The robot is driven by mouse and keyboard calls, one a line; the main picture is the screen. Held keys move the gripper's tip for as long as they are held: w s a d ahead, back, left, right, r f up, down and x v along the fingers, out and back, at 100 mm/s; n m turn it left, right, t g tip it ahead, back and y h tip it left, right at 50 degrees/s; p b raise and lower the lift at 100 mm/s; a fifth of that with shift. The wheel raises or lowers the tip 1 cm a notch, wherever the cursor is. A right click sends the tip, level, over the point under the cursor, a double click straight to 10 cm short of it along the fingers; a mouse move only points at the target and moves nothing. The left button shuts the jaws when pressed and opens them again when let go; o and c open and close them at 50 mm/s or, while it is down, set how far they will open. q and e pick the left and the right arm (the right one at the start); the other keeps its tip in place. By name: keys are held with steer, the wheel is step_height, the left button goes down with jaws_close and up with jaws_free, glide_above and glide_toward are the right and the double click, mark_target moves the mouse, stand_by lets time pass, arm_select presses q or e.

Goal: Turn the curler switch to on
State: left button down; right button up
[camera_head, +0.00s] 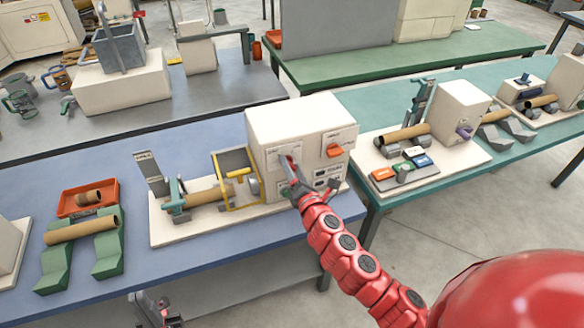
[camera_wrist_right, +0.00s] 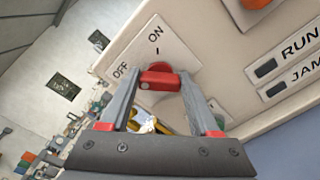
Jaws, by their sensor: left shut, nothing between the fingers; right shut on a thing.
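The curler (camera_head: 292,122) is a cream box on the blue table. Its front has a switch plate marked ON and OFF, seen close in the right wrist view (camera_wrist_right: 135,55). My right gripper (camera_head: 289,170) reaches this plate, with its fingers shut around the red switch knob (camera_wrist_right: 160,79). The knob lies just below the ON mark and its tick, with OFF to the left; the fingers hide part of it, so its exact setting is hard to tell. My left gripper (camera_head: 158,312) is low at the bottom edge, below the tabletop, shut and empty.
An orange button (camera_head: 335,151) and RUN and JAM labels (camera_wrist_right: 299,41) sit right of the switch. A yellow guard frame (camera_head: 238,178) and brown tube (camera_head: 205,198) stand left of the box. Green cradles (camera_head: 108,255) hold another tube farther left.

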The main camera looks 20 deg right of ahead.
steer(key=shift+m, duration=0.4)
steer(key=shift+f+m+b, duration=0.2)
steer(key=shift+m+b, duration=0.8)
steer(key=shift+m, duration=2.75)
steer(key=shift+f+m+b, duration=0.15)
steer(key=shift+m+b, duration=0.85)
steer(key=shift+m, duration=2.75)
steer(key=o, duration=1.4)
steer(key=shift+c, duration=0.2)
steer(key=shift+s, duration=0.1)
